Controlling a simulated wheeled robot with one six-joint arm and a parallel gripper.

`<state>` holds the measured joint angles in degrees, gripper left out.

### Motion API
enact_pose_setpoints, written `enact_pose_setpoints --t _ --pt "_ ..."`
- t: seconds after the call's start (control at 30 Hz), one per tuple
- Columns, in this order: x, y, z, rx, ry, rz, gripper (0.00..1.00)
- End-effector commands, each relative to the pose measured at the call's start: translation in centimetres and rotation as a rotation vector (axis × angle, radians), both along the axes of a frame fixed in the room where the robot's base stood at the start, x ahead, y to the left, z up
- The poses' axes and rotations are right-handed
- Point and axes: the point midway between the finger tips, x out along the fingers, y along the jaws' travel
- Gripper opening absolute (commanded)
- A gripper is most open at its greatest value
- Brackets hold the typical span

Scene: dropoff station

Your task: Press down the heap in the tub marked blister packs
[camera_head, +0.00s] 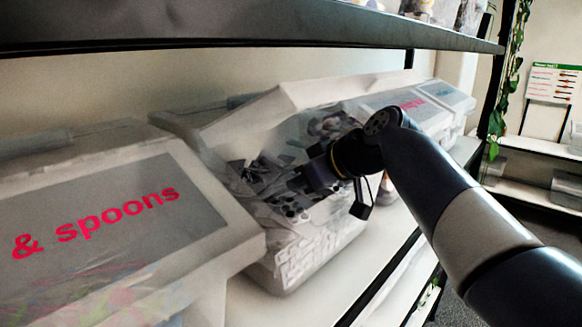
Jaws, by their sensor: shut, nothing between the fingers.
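An open clear tub (337,237) stands on the shelf in the middle of the view. A heap of blister packs (262,180) fills it, dark and silvery on top, with pale packs showing through the front wall. No label on this tub can be read from here. My gripper (300,181) is shut and empty, at the heap's right part. Its tips are over or against the packs; I cannot tell whether they touch. My wrist and arm hide the tub's right side.
A closed tub labelled "& spoons" (207,248) stands close on the left. More labelled tubs (447,97) stand behind my arm on the right. An upper shelf (200,27) runs above the tubs. The shelf's front strip (325,290) is bare.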

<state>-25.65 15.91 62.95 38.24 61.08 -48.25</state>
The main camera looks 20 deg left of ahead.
Motion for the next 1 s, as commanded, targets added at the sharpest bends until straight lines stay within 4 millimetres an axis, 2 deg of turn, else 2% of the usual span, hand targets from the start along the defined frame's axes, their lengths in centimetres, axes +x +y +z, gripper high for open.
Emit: enact_pose_setpoints --t 0.57,1.0 --pt "0.0 0.0 0.0 0.0 0.0 0.0 0.0" --pt "0.0 0.0 -1.0 -0.002 0.004 0.0 0.0"
